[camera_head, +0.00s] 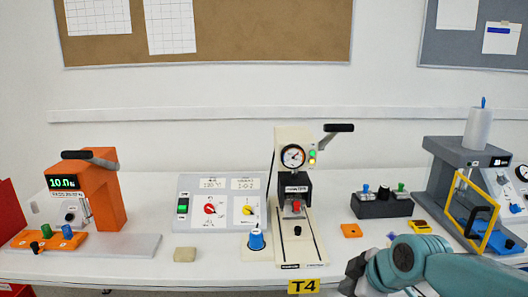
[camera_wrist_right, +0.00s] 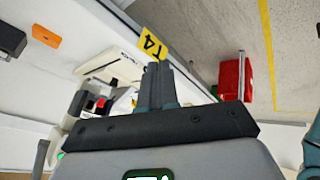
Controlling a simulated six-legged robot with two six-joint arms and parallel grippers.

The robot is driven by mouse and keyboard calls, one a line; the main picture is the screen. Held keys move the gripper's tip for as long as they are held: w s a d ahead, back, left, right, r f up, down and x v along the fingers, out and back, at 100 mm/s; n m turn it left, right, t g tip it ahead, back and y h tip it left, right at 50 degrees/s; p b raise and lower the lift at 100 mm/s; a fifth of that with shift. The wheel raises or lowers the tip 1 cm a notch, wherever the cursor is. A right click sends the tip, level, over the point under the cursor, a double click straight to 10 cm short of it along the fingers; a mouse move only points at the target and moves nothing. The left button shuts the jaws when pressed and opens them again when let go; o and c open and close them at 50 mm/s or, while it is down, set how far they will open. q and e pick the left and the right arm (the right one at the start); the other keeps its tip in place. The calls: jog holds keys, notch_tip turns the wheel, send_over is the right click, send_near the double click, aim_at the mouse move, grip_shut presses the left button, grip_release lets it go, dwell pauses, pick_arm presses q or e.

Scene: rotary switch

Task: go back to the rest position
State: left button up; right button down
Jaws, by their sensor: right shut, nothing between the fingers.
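My right arm comes in at the lower right of the head view, with its gripper (camera_head: 354,273) low by the table's front edge, right of the yellow T4 label (camera_head: 303,286). In the wrist view the dark fingers (camera_wrist_right: 158,84) are together and empty, with the T4 label (camera_wrist_right: 152,44) just beyond their tips. The grey control panel (camera_head: 222,183) stands on the table with a red rotary knob (camera_head: 209,208), a yellow rotary knob (camera_head: 247,210) and a green switch (camera_head: 183,205). The gripper is apart from the panel. My left gripper is not in view.
A cream press (camera_head: 298,140) with a lever stands mid-table. An orange machine (camera_head: 100,190) is at left, a grey machine with a yellow frame (camera_head: 460,160) at right. A black button box (camera_head: 382,204) and an orange block (camera_head: 350,230) lie nearer the arm.

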jog(key=s+a+f+m+g, duration=0.1)
jog(key=s+a+f+m, duration=0.2)
jog(key=f, duration=0.7)
jog(key=s+f+m+g, duration=0.2)
jog(key=s+f+m, duration=0.25)
jog(key=f, duration=0.65)
jog(key=s+a+f+m+g, duration=0.15)
jog(key=s+f, duration=0.35)
jog(key=f, duration=0.5)
jog(key=s+a+f+m, duration=0.1)
jog(key=s+f+m, duration=0.45)
jog(key=s, duration=0.45)
notch_tip(320, 180, up, 12)
jog(key=s+g+p, duration=0.1)
jog(key=s+p, duration=0.1)
jog(key=p, duration=1.1)
jog(key=shift+a+y, duration=0.2)
jog(key=shift+y, duration=0.2)
jog(key=shift+w+f+m, duration=0.1)
jog(key=shift+f+m, duration=0.05)
jog(key=shift+m, duration=0.1)
